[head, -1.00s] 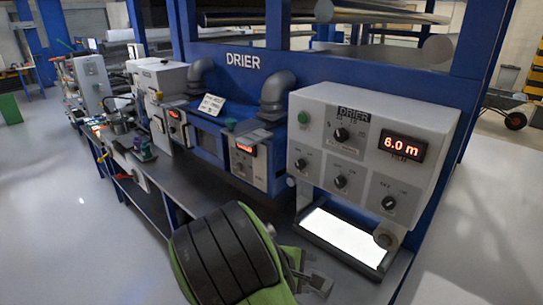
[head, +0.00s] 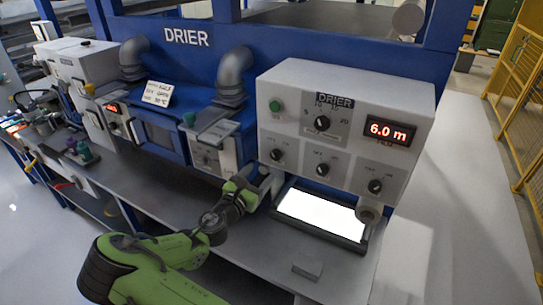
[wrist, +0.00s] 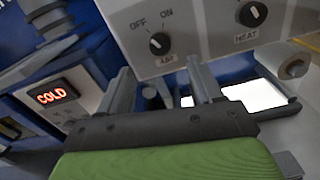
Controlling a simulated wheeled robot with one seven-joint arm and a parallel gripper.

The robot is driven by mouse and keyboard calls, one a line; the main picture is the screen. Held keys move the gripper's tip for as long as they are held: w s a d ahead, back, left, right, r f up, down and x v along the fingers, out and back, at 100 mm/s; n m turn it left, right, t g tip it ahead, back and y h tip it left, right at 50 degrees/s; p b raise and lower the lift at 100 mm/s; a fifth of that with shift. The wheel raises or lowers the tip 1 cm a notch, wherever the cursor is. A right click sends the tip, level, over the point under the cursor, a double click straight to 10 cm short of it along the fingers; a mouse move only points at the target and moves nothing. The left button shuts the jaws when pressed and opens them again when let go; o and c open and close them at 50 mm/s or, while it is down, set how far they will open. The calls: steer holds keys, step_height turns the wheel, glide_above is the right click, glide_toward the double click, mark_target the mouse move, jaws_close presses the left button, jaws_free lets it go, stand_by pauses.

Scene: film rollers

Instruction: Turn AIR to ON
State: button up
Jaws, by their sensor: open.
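The AIR knob (wrist: 159,44) is a round black dial on the grey DRIER panel, with OFF at its upper left and ON at its upper right. Its pale mark seems to lie toward OFF. In the head view it is the left knob of the lower row (head: 277,154). My gripper (wrist: 160,76) is open and empty, its two fingers apart, below the AIR knob and not touching it. In the head view my gripper (head: 262,184) is just below the panel's lower left, partly hidden by my own arm.
The HEAT knob (wrist: 252,13) is right of AIR. A third lower knob (head: 375,186), an upper dial (head: 321,123), a green button (head: 275,105) and a 6.0 m display (head: 390,132) share the panel. A bright lightbox (head: 320,213) lies below. A display reads COLD (wrist: 52,92) at left.

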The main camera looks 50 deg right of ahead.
mark_target(274, 156)
steer(key=p+x, duration=0.1)
steer(key=x, duration=0.8)
steer(key=shift+w+d+f, duration=0.1)
steer(key=shift+w+d, duration=0.1)
steer(key=shift+d, duration=0.1)
steer(key=shift+c, duration=0.3)
steer(key=c, duration=1)
steer(key=shift+m, duration=0.3)
steer(key=m+b, duration=0.4)
steer(key=m, duration=0.1)
steer(key=shift+s+f, duration=0.15)
steer(key=shift+f, duration=0.05)
steer(key=m+b, duration=0.4)
steer(key=m, duration=0.2)
steer(key=shift+b, duration=0.3)
steer(key=shift+m, duration=0.3)
